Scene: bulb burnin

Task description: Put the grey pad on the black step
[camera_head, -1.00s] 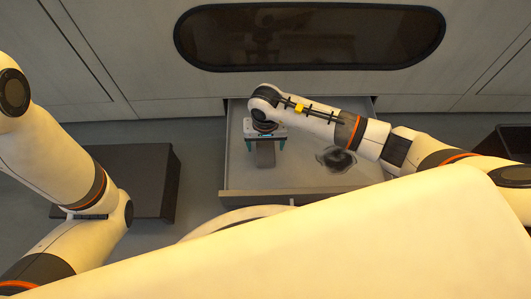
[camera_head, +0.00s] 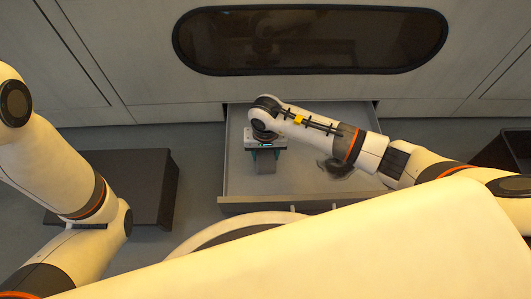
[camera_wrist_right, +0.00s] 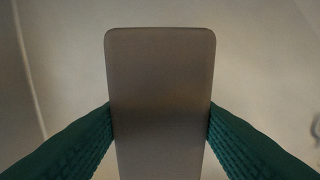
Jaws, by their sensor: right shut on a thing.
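The grey pad (camera_wrist_right: 160,90) is a flat rounded rectangle between the green fingers of my right gripper (camera_wrist_right: 160,130) in the right wrist view. The fingers touch both its long sides. In the head view the pad (camera_head: 266,169) shows below my right gripper (camera_head: 264,153), over the open drawer. Whether it touches the drawer floor I cannot tell. The black step (camera_head: 148,170) is a low dark block on the floor at the left, partly hidden by my left arm. My left gripper is out of view.
The open drawer (camera_head: 232,170) juts from the grey cabinet front. A dark, unclear object (camera_head: 335,168) lies in it, partly behind my right arm. A dark box (camera_head: 517,150) stands at the far right. Floor shows between drawer and step.

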